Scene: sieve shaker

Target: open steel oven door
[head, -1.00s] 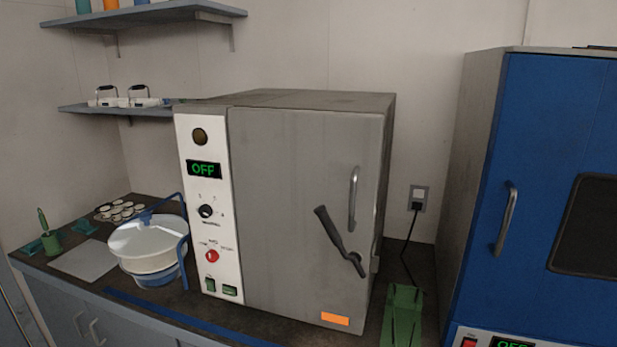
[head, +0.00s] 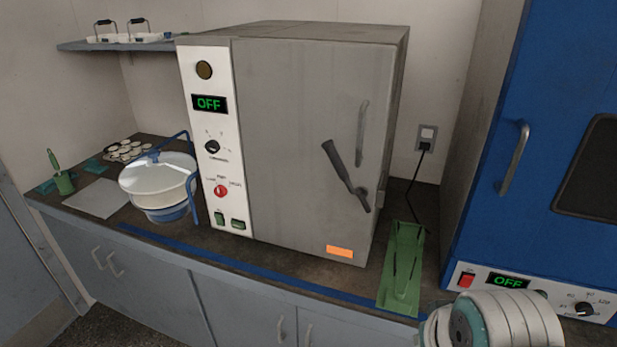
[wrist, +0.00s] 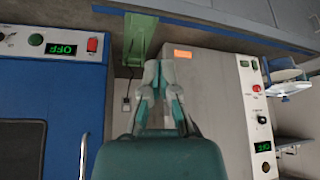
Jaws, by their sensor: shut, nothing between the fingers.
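The steel oven (head: 290,110) stands on the dark counter with its grey door closed. The door has an upright bar handle (head: 362,135) and a dark slanted lever (head: 347,176) near its right edge. The panel left of the door reads OFF. In the wrist view, turned upside down, the steel door (wrist: 212,85) is ahead and to the right. My gripper (wrist: 159,68) is shut and empty in front of the door's handle side. The bar handle and lever do not show there. The head view shows only part of my arm at lower right, not the fingers.
A blue oven (head: 545,130) stands to the right, with its own handle. A green stand (head: 403,268) sits between the ovens, near a wall socket (head: 427,135). A lidded white pot (head: 158,178) stands left of the steel oven. A shelf (head: 120,45) is above.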

